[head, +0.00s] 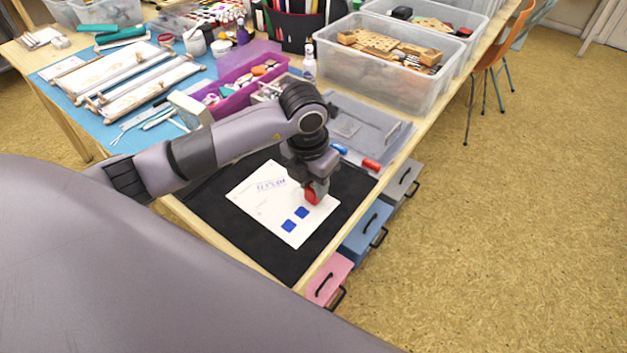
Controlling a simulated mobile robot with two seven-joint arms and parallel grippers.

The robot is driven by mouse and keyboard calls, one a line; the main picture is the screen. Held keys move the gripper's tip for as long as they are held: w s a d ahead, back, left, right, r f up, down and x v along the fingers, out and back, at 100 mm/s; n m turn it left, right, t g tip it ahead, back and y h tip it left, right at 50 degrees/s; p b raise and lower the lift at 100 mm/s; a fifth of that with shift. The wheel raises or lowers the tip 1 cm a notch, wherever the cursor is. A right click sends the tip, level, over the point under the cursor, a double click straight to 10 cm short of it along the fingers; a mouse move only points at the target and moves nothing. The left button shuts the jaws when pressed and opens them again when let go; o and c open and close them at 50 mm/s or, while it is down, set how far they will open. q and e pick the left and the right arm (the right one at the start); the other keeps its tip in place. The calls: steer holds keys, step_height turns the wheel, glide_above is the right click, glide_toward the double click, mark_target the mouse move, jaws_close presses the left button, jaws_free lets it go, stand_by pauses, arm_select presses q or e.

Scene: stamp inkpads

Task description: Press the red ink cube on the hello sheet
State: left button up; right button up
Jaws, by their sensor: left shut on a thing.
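My left gripper (317,188) comes in from the left and points down, shut on the red ink cube (312,196). The cube is at the right part of the white hello sheet (265,212), touching it or just above it; I cannot tell which. The sheet lies on a black mat (222,218), with blue writing near its upper edge, upside down to me. Two blue squares (288,225) that look flat show on the sheet, to the lower left of the cube. My arm hides part of the mat's far side. My right gripper is not in view.
A red (371,165) and a blue (339,148) small item lie beyond the sheet, near a grey tray (386,131). A clear bin (340,75) of wooden pieces and a purple tray (226,106) stand further back. Drawers (366,226) hang at the table's right edge.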

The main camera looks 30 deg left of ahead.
arm_select(q)
steer(key=shift+f, duration=0.4)
stand_by(0.6)
steer(key=shift+r, duration=0.15)
steer(key=shift+r, duration=0.5)
steer(key=shift+r+p, duration=2.25)
steer(key=shift+r, duration=0.55)
